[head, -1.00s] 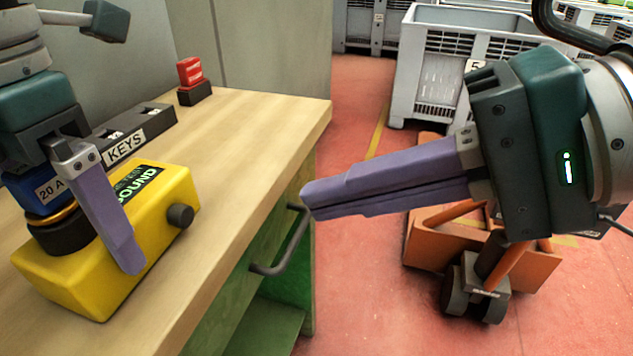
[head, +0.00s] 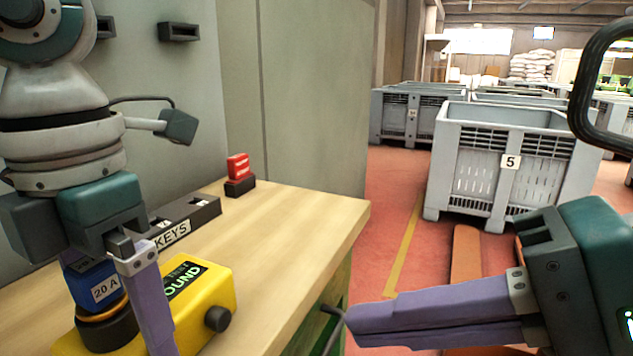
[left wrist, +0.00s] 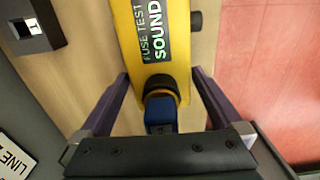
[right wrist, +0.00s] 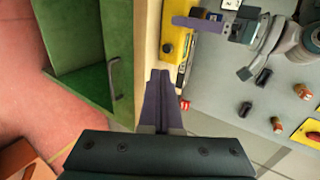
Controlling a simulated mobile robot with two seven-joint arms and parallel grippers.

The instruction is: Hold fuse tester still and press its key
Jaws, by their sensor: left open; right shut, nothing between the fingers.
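The yellow fuse tester (head: 215,285) sits on the wooden workbench, with a dark label reading SOUND and a black knob (head: 218,318) on its side. A blue block marked 20 A (head: 95,285) stands upright on its black, gold-ringed round part. My left gripper (left wrist: 160,75) is open, one finger on each side of the tester, with the blue block between the fingers. I cannot tell whether the fingers touch the tester. My right gripper (head: 350,325) is shut and empty, off the bench's front edge, apart from the tester. It also shows in the right wrist view (right wrist: 160,75).
A dark rack labelled KEYS (head: 185,222) lies behind the tester. A red block on a black base (head: 239,175) stands near the wall. The bench's right part (head: 310,215) is bare. A bent handle (right wrist: 114,78) sticks out from the green bench front. Grey crate 5 (head: 510,185) stands beyond.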

